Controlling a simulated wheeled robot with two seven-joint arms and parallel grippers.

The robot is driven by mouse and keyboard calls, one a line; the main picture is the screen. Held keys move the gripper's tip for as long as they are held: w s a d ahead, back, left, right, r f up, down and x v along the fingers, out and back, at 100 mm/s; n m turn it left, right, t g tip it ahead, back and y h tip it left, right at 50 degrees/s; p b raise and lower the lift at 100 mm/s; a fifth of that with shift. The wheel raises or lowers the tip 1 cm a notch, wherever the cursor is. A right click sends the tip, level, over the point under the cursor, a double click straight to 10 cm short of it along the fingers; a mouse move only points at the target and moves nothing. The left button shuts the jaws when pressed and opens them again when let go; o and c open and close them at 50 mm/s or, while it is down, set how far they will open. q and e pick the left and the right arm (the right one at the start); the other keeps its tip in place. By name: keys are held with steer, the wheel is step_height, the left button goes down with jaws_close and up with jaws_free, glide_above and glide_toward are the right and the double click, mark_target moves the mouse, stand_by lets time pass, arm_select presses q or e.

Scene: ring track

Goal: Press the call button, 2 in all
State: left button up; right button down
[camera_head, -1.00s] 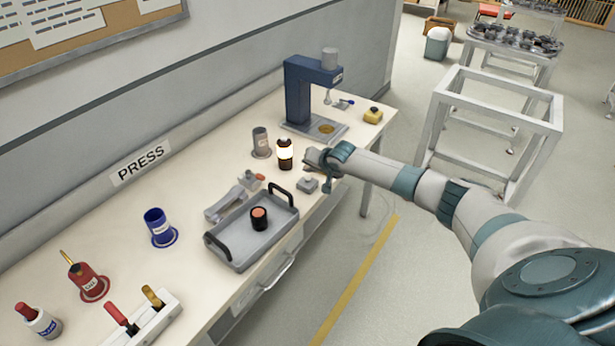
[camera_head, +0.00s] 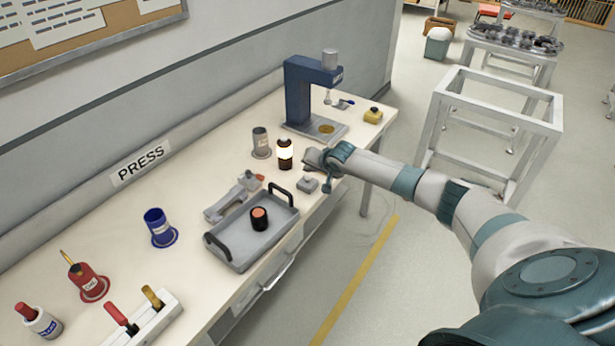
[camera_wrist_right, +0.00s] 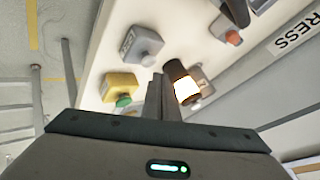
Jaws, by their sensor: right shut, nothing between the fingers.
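A small grey box with a grey button on top (camera_head: 307,184) sits near the table's front edge, right of the tray. It also shows in the right wrist view (camera_wrist_right: 141,45). A yellow box with a green button (camera_wrist_right: 121,88) is beside it in the wrist view. No readable label tells which is the call button. My right gripper (camera_head: 310,158) is shut and empty, just behind the grey box and right of the lit lamp (camera_head: 285,154). In the wrist view its fingers (camera_wrist_right: 162,92) are between the yellow box and the lamp (camera_wrist_right: 184,86). My left gripper is out of view.
A grey tray (camera_head: 240,257) holds a black cylinder with an orange top (camera_head: 260,218).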

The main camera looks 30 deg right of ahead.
mark_target(309, 181)
steer(key=shift+f+b, duration=0.4)
steer(key=shift+f, duration=0.65)
stand_by(1.6)
steer(key=shift+r, duration=0.1)
steer(key=shift+r+p, duration=0.95)
steer(key=shift+p, duration=0.1)
steer(key=shift+r+p, duration=2.4)
steer(key=shift+r, duration=0.1)
steer(key=shift+a, duration=0.1)
stand_by(0.7)
